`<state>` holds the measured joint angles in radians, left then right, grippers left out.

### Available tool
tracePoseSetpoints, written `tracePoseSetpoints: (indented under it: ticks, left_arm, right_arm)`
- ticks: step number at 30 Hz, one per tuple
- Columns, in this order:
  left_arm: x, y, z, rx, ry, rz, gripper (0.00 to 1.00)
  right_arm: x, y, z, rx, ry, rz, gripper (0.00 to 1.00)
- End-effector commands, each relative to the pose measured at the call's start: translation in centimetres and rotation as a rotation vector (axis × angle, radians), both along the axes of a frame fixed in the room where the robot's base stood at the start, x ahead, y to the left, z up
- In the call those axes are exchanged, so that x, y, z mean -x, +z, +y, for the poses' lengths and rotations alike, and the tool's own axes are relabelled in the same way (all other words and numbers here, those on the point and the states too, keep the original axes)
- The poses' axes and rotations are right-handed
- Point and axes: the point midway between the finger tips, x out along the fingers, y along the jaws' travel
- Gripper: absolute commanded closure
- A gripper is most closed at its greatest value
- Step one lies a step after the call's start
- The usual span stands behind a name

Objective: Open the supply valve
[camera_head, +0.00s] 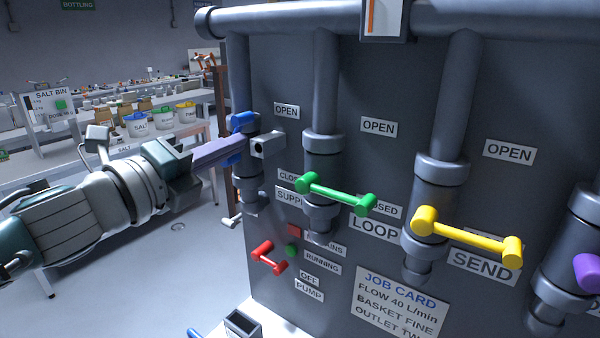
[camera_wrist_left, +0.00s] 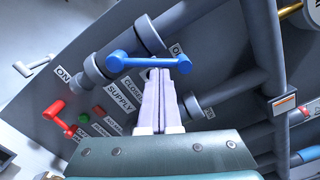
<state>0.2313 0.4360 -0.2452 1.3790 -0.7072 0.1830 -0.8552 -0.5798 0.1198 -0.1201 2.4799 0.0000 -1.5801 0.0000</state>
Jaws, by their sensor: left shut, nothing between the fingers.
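The supply valve's blue handle (camera_head: 241,120) is on the leftmost pipe of the panel. In the head view its blue parts show above and below my left fingers, and its middle is hidden. In the left wrist view the blue handle (camera_wrist_left: 150,62) lies across the fingertips. My left gripper (camera_head: 250,140) is shut with nothing between its fingers; its tips (camera_wrist_left: 160,72) are at the handle, but I cannot tell whether they touch it. The SUPPLY label (camera_wrist_left: 121,96) and the CLOSED label (camera_wrist_left: 133,85) are beside it. My right gripper is not in view.
Green (camera_head: 335,193), yellow (camera_head: 466,236) and purple (camera_head: 588,271) handles are to the right on the same panel. A red handle (camera_head: 268,257) is below. An OPEN label (camera_head: 287,111) is right of the supply pipe. A table with bins stands at the back left.

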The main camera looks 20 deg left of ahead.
Motion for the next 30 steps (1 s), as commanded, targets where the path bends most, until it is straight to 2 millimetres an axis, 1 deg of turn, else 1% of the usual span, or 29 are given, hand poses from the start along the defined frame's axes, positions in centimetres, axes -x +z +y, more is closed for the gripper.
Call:
tracePoseSetpoints:
  ticks: [1,3,9,15,22,30]
  left_arm:
    - [-0.1,0.6,0.3,0.040,0.003,0.014,1.00]
    - [-0.2,0.8,0.6,0.100,0.003,0.037,1.00]
    - [-0.5,1.3,1.3,0.255,0.002,0.093,1.00]
    - [-0.7,1.5,1.9,0.374,0.003,0.136,1.00]
    - [-0.8,1.6,2.3,0.453,0.002,0.165,1.00]
    - [-0.9,1.6,2.4,0.482,0.003,0.176,1.00]
  right_arm:
    - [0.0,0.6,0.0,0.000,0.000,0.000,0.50]
    - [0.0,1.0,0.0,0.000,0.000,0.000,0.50]
    - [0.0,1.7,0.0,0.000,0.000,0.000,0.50]
    - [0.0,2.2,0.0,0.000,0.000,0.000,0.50]
    - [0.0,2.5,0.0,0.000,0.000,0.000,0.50]
    - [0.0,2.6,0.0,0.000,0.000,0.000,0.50]
